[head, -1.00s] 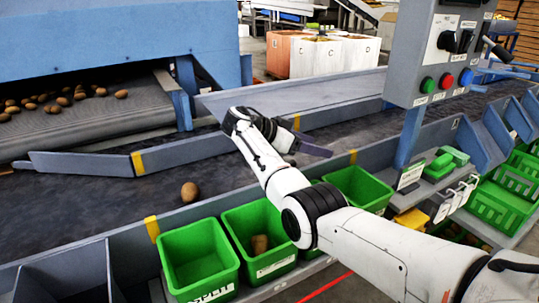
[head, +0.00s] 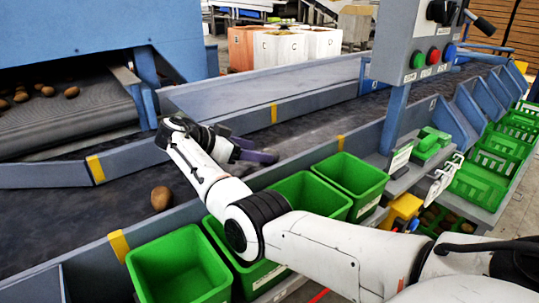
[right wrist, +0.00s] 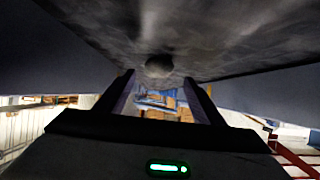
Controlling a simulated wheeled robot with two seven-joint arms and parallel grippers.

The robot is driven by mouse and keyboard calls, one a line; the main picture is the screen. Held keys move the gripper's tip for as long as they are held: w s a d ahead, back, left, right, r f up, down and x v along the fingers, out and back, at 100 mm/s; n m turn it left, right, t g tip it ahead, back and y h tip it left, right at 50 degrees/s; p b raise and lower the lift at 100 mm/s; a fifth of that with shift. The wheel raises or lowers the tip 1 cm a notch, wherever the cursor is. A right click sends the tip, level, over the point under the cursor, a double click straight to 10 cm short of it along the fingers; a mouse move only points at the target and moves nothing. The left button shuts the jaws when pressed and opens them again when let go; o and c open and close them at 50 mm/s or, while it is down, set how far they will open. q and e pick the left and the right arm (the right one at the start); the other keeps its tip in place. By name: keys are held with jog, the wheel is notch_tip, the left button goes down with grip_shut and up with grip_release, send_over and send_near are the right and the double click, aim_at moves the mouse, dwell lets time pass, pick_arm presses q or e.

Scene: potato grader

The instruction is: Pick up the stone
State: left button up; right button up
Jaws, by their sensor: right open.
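A dark rounded lump (right wrist: 159,65), perhaps the stone, lies on the belt in the right wrist view, ahead of and between my fingers, apart from them. I cannot tell whether it is stone or potato. In the head view, one brown rounded lump (head: 161,198) lies on the dark belt, left of my right wrist. No clearly grey stone shows there; my arm hides part of the belt. My right gripper (head: 258,156) is open and empty, low over the belt, its fingers pointing right. It also shows in the right wrist view (right wrist: 160,95). My left gripper is not in view.
Green bins (head: 178,268) line the belt's near side, partly behind my arm. A blue-grey guide rail (head: 45,174) bounds the far side. Potatoes (head: 45,91) lie on the feeder at left. A control box (head: 425,45) on a post stands at right.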

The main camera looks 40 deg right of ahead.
jog(key=x, duration=0.4)
jog(key=shift+s+d+f+p, duration=0.1)
jog(key=shift+s+f+p, duration=0.05)
jog(key=shift+s+p, duration=0.15)
jog(key=c, duration=1.2)
